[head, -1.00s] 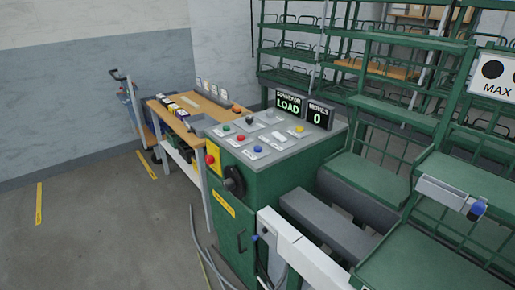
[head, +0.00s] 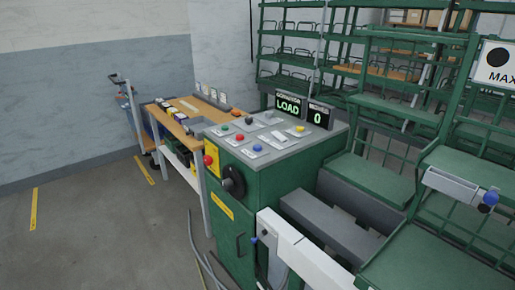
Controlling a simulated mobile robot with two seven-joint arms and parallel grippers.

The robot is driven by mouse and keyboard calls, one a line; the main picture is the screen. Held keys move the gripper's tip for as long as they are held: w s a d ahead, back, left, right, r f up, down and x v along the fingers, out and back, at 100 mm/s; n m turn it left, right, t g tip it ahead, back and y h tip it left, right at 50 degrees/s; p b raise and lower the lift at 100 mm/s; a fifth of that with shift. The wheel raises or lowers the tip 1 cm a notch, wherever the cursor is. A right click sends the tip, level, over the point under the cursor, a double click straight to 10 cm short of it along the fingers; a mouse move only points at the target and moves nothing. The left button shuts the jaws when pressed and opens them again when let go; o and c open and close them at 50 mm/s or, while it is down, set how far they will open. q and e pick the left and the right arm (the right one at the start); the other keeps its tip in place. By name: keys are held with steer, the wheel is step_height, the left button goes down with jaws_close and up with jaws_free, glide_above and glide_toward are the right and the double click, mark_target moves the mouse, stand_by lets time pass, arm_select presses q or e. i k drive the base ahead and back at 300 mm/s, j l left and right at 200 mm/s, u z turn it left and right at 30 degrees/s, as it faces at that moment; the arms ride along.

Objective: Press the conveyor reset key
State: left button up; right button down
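The green control cabinet (head: 265,205) stands in the middle of the head view with a grey sloped panel on top. The panel carries a green button (head: 222,128), a red button (head: 240,138), a blue button (head: 257,148), a yellow button (head: 300,128) and a white key (head: 278,137). The labels are too small to read, so I cannot tell which one is the conveyor reset key. Two displays read "LOAD" (head: 288,106) and "0" (head: 320,117). Neither of my grippers is in view.
A wooden workbench (head: 190,128) with small boxes stands behind and left of the cabinet. A red button on a yellow plate (head: 209,160) and a black knob (head: 232,181) are on its side. Green racks (head: 390,170) fill the right. The floor (head: 90,230) at left is clear.

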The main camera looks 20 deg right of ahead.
mark_target(256, 147)
steer(key=i+j+z, duration=0.1)
steer(key=i+z, duration=0.3)
steer(key=i+j+z, duration=0.75)
steer(key=i+l, duration=0.05)
steer(key=i, duration=0.05)
